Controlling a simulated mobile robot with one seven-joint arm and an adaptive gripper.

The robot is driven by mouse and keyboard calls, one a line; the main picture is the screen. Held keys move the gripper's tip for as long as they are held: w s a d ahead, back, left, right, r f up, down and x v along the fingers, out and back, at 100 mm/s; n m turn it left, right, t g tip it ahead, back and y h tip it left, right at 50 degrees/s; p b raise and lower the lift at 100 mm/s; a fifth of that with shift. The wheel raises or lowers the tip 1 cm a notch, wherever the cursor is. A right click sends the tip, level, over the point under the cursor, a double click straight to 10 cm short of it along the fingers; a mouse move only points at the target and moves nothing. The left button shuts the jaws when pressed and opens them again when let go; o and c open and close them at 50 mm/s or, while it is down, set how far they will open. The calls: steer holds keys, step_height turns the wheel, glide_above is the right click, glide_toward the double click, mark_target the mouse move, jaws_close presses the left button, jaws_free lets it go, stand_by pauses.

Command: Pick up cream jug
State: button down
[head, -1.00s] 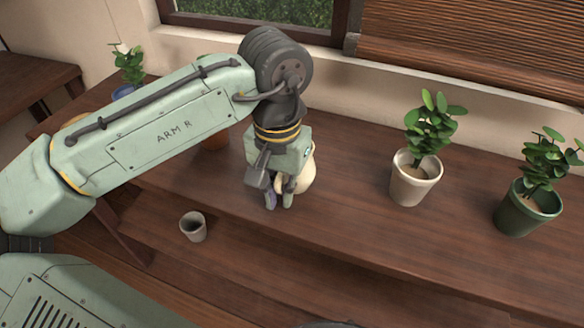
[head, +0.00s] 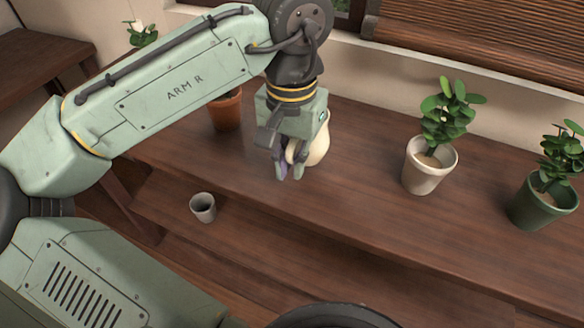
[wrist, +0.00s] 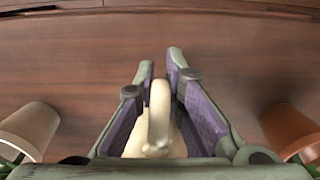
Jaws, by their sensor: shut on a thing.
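The cream jug (head: 319,144) is a pale, rounded vessel, partly hidden behind my gripper in the head view. My gripper (head: 290,176) points down over the front part of the wooden table and is shut on the jug's handle. In the wrist view the cream handle (wrist: 158,118) stands between the two purple-padded fingers of my gripper (wrist: 160,68). The jug's body is mostly hidden below the handle there. The jug looks upright and seems to be just above the table, though its base is partly hidden.
On the table (head: 365,215) stand a white potted plant (head: 428,170), a dark green potted plant (head: 540,205) and a terracotta pot (head: 225,112). The table between jug and white pot is clear.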

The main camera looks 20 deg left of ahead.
steer(key=s+d, duration=0.1)
steer(key=d, duration=0.4)
steer(key=s+d+r+b, duration=0.1)
steer(key=d, duration=0.4)
steer(key=s+d, duration=0.1)
steer(key=d, duration=0.4)
steer(key=shift+s+d+r, duration=0.25)
steer(key=shift+s+r, duration=0.1)
steer(key=shift+s, duration=0.05)
steer(key=shift+b, duration=0.3)
